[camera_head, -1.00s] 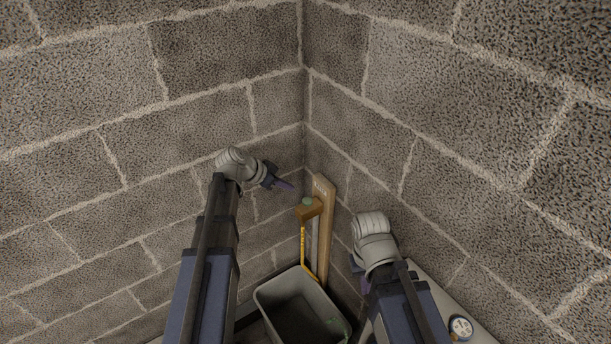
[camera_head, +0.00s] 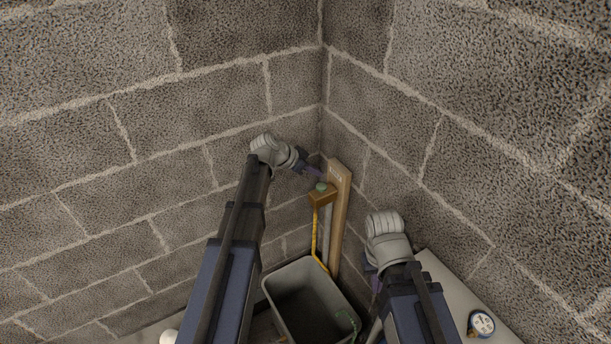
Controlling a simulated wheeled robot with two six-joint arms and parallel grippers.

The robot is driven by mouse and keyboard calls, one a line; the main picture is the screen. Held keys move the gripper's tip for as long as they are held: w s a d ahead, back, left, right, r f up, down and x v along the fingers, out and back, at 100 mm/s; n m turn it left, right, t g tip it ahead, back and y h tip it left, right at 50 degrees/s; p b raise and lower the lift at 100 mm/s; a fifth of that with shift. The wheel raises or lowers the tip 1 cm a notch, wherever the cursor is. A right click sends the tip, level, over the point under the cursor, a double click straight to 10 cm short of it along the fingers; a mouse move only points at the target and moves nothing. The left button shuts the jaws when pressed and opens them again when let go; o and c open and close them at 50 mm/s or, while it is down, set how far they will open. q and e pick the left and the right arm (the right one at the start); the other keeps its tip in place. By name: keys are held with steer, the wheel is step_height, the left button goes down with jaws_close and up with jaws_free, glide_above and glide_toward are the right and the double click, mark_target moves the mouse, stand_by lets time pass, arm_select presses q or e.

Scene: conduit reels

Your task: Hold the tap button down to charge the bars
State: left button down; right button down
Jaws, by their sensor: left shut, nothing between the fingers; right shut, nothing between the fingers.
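The tap button is a small green round cap (camera_head: 321,187) on top of a brown box (camera_head: 322,199). The box is fixed to an upright wooden post (camera_head: 341,215) in the wall corner. A yellow strip (camera_head: 315,235) runs down below the box. My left gripper (camera_head: 316,173) is shut and empty, its purple fingertips just above and behind the green cap; I cannot tell whether they touch it. My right gripper (camera_head: 375,282) is shut and empty, low on the right, mostly hidden behind its own wrist. I cannot make out any charge bars.
A grey open bin (camera_head: 283,290) stands below the post, with a green item (camera_head: 347,321) at its right side. A pale surface (camera_head: 455,300) on the right holds a round blue-and-white gauge (camera_head: 481,323). Block walls close in behind the post on both sides.

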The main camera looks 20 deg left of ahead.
mark_target(318, 187)
arm_select(q)
steer(key=f+b, duration=0.2)
steer(key=f, duration=0.1)
steer(key=shift+w+d+f+b, duration=0.35)
steer(key=shift+d+f+b, duration=0.05)
steer(key=shift+f+b, duration=0.55)
steer(key=shift+b, duration=0.05)
step_height(318, 187, down, 2)
steer(key=shift+f+b, duration=0.15)
steer(key=shift+b, duration=0.95)
steer(key=shift+s, duration=0.1)
stand_by(1.5)
